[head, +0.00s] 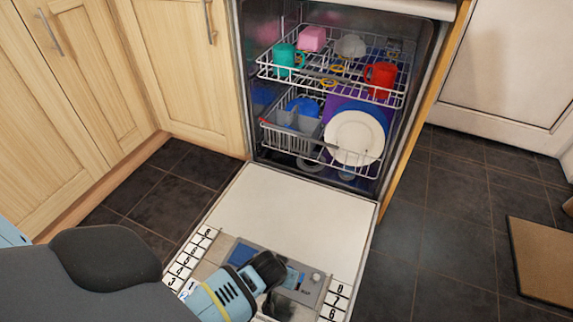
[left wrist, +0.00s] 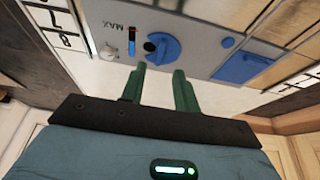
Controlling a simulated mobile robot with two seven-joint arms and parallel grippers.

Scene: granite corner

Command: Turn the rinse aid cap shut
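The rinse aid cap (left wrist: 162,49) is a round blue knob with a raised grip, on a grey dispenser panel (left wrist: 195,58). A black dot beside it and a blue level strip marked MAX show in the left wrist view. My left gripper (left wrist: 160,71) has two green fingers, apart and empty, their tips just short of the cap on either side of its line. I cannot tell whether they touch the panel. In the head view my left gripper (head: 272,280) is over the panel (head: 312,284) and hides the cap. My right gripper is not in view.
The dishwasher door (head: 290,200) lies open, with numbered white strips along both sides. The panel also bears a blue lid (left wrist: 241,68) and a small white knob (left wrist: 108,52). Loaded racks (head: 330,85) stand inside the machine.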

